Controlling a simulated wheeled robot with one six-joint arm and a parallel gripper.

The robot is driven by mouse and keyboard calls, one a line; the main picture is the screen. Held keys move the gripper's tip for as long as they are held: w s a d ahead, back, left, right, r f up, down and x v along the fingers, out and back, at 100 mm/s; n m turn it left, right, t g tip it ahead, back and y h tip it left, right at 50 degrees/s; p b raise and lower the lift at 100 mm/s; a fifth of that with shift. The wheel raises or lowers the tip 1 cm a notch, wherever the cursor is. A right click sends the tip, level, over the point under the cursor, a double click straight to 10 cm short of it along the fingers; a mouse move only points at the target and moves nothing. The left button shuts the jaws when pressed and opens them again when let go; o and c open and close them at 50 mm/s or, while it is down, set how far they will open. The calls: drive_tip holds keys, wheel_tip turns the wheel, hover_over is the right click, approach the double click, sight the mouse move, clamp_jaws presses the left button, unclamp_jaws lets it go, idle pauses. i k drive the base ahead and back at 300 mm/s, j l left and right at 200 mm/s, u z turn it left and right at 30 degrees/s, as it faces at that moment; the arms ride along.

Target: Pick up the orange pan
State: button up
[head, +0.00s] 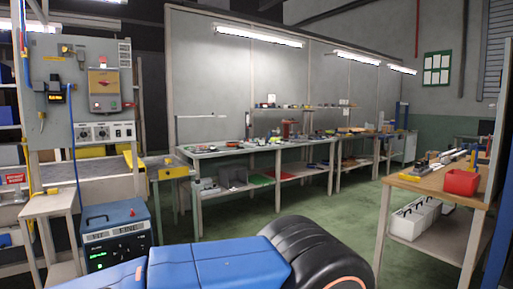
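I cannot make out an orange pan in the head view. My gripper is not in view. Blue and black parts, which look like my own arm, fill the bottom middle of the view and hide the floor behind them.
Long workbenches (237,150) with small items line the back wall. At the left are a grey control panel (82,85), a small yellow-fronted table (172,172) and a blue power unit (117,233). Green floor (325,205) lies clear between benches and right table.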

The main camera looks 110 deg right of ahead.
sight(236, 145)
drive_tip(key=z, duration=3.45)
drive_tip(key=i+l+z, duration=0.15)
drive_tip(key=i+z, duration=0.6)
drive_tip(key=i, duration=2.8)
drive_tip(key=i+l+u, duration=0.1)
drive_tip(key=i, duration=1)
drive_tip(key=i+l, duration=0.15)
drive_tip(key=i, duration=1)
drive_tip(key=u, duration=1.9)
